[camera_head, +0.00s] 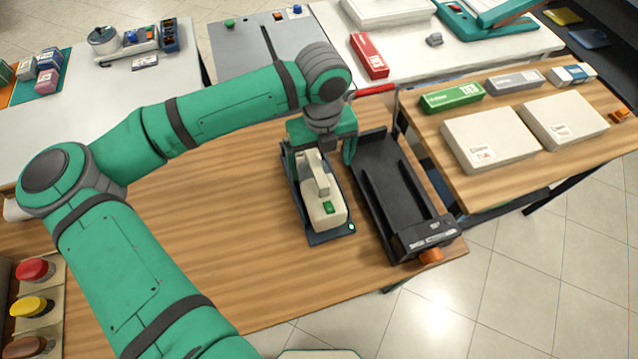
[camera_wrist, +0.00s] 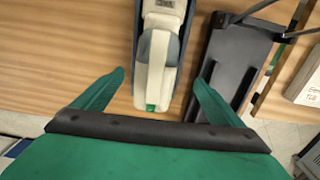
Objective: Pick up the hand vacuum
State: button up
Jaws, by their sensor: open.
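The hand vacuum (camera_head: 323,203) is cream with a raised handle and a green button. It lies in a dark blue tray-like base (camera_head: 318,238) on the wooden table. It also shows in the wrist view (camera_wrist: 158,62), upper middle, between the lines of my fingers. My gripper (camera_head: 320,150) is above the far end of the vacuum in the head view, and hides that end. In the wrist view my two green fingers (camera_wrist: 158,88) are spread wide apart with nothing held between them. I cannot tell the exact height of the fingers above the vacuum.
A black rack-like device (camera_head: 432,236) with an orange knob stands close to the right of the vacuum. A side table (camera_head: 490,190) with white boxes (camera_head: 488,141) is further right. The wooden table left of the vacuum is clear (camera_head: 220,230).

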aim_at(320, 170)
jog(key=shift+s+a+f, duration=0.1)
jog(key=shift+f, duration=0.65)
jog(key=shift+s+a+f, duration=0.1)
jog(key=shift+f, duration=0.65)
jog(key=f, duration=0.3)
jog(key=shift+a+f, duration=0.15)
jog(key=shift+a, duration=0.1)
jog(key=shift+w+f, duration=0.1)
jog(key=shift+f, duration=0.55)
jog(key=shift+c, duration=0.6)
jog(key=c, duration=1.8)
jog(key=shift+r, duration=5.05)
